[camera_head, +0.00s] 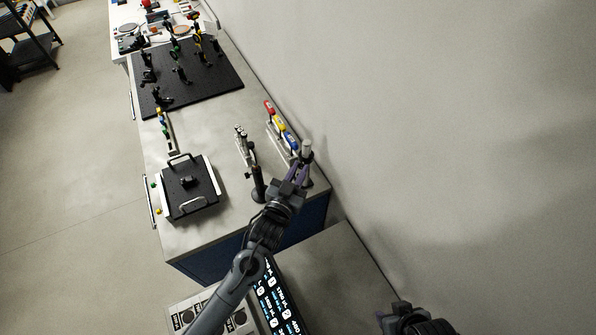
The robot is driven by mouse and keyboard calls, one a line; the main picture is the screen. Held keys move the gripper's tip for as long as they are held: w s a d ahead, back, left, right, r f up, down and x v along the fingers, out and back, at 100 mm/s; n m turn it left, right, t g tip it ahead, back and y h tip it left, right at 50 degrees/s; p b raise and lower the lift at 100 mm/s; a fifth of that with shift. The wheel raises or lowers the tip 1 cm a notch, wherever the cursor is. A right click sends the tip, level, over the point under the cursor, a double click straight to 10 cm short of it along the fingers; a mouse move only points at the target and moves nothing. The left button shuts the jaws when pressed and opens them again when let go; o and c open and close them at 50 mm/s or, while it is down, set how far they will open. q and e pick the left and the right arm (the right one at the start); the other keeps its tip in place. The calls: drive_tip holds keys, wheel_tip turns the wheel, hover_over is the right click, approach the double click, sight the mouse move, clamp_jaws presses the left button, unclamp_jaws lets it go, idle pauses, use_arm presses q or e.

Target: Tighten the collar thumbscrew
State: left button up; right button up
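A post with a pale cylindrical top (307,146) and a dark round base (307,183) stands at the right edge of the bench. A dark part, possibly the collar, sits just below the pale top. The thumbscrew cannot be made out. My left gripper (301,168) reaches up to the post, its purple-grey fingers at the dark part. Whether they grip it or only lie beside it cannot be told. My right gripper (415,321) is at the bottom edge, partly cut off and far from the post.
A second post (258,182) with silvery fittings stands left of my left gripper. Red, yellow and blue handled items (281,125) lie behind it. A black lidded box (189,187) sits at left. A black breadboard (205,75) with optics lies farther back. A wall rises at right.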

use_arm(q)
clamp_jaws()
drive_tip(key=shift+m+p, duration=0.5)
drive_tip(key=shift+m, duration=0.5)
drive_tip(key=m+p, duration=0.1)
drive_tip(key=m, duration=0.2)
drive_tip(key=m+p, duration=0.1)
drive_tip(key=m, duration=0.4)
drive_tip(key=shift+p, duration=0.3)
drive_tip(key=m+p, duration=0.1)
drive_tip(key=m, duration=0.2)
drive_tip(key=shift+m, duration=0.3)
drive_tip(key=m+p, duration=0.1)
drive_tip(key=m, duration=0.5)
drive_tip(key=shift+p, duration=0.4)
drive_tip(key=m+p, duration=0.1)
drive_tip(key=m, duration=0.5)
drive_tip(key=shift+p, duration=0.3)
